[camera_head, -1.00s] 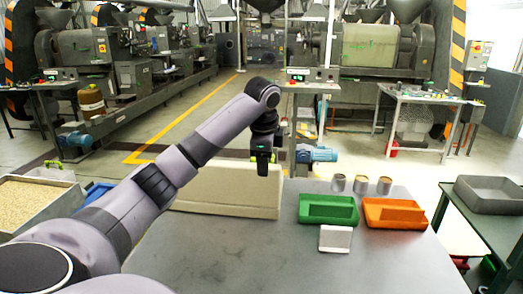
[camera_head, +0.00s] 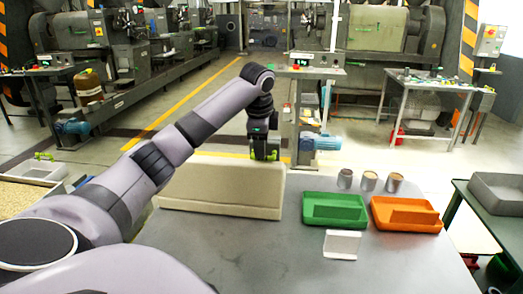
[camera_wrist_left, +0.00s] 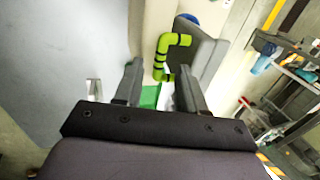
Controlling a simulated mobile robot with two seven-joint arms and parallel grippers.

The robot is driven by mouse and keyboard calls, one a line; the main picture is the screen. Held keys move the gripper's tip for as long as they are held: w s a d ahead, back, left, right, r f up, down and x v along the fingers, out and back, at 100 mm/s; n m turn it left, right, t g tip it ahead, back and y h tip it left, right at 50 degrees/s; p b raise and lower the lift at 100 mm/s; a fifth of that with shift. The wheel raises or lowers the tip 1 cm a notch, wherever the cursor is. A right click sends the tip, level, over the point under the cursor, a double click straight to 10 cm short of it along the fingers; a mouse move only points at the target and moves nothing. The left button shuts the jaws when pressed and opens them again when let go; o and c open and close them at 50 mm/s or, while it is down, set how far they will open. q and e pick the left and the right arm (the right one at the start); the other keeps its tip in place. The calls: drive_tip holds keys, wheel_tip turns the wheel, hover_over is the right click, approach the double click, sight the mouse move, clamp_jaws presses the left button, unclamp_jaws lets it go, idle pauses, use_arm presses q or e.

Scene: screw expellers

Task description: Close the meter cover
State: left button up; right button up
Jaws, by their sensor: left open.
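In the left wrist view, a grey flat panel (camera_wrist_left: 208,58) carries a bright yellow-green C-shaped handle (camera_wrist_left: 163,55); this looks like the meter cover, standing at an angle. My left gripper (camera_head: 264,154) is open in the head view, at the back edge of the cream box, near its right end. In the wrist view its two fingers (camera_wrist_left: 158,88) are apart, with the lower end of the handle showing between them. I cannot tell whether they touch it. In the head view the arm and gripper hide most of the panel. My right gripper is not in view.
A cream box (camera_head: 220,190) stands on the grey table (camera_head: 260,245). Right of it are a green tray (camera_head: 335,212), an orange tray (camera_head: 407,216), several cans (camera_head: 368,181) and a small white piece (camera_head: 342,244). The front of the table is clear.

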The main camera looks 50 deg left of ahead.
use_arm(q)
drive_tip(key=shift+x, duration=1.5)
clamp_jaws()
drive_tip(key=shift+w+r, duration=0.1)
